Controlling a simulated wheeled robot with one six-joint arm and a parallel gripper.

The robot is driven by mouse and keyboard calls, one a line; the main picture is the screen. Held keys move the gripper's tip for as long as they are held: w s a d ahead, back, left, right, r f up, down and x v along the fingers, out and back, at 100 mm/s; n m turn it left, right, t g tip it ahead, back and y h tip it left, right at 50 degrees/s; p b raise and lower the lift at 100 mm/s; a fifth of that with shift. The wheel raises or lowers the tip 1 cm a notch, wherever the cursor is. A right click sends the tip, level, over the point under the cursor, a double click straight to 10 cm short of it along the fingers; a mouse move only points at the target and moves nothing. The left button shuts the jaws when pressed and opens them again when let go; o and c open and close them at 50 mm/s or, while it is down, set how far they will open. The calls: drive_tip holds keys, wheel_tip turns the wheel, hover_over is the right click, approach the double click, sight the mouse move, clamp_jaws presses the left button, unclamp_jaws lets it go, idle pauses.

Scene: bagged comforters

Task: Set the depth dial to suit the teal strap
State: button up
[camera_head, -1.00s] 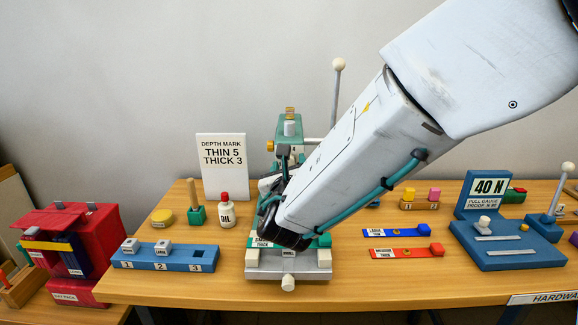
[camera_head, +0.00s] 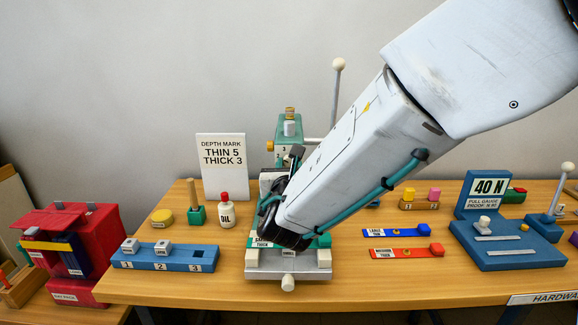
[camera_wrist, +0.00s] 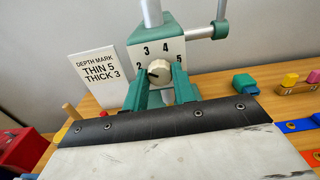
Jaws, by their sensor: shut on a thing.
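The depth dial (camera_wrist: 162,68) is a round pale knob on a white face with 2, 3, 4 and 5 around it, on the green press head (camera_head: 289,127). A dark mark on the knob sits on its left side, towards the 2. My gripper (camera_wrist: 161,80) has its green fingers on either side of the knob, shut on it. The teal strap (camera_head: 325,240) lies across the press bed, partly hidden by my arm. Its label's lower line seems to read THICK. A white sign (camera_head: 222,165) reads DEPTH MARK, THIN 5, THICK 3.
An oil bottle (camera_head: 227,215) and a blue numbered rack (camera_head: 180,262) stand left of the press. Blue (camera_head: 392,232) and red (camera_head: 395,252) labelled strips lie right. A blue 40 N pull gauge (camera_head: 510,245) is farther right. The press lever (camera_head: 336,95) rises behind my arm.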

drive_tip(key=m, duration=0.6)
drive_tip(key=shift+m, duration=0.3)
idle(0.4)
drive_tip(key=o, duration=1)
drive_tip(key=s, duration=0.8)
drive_tip(key=shift+a, duration=0.1)
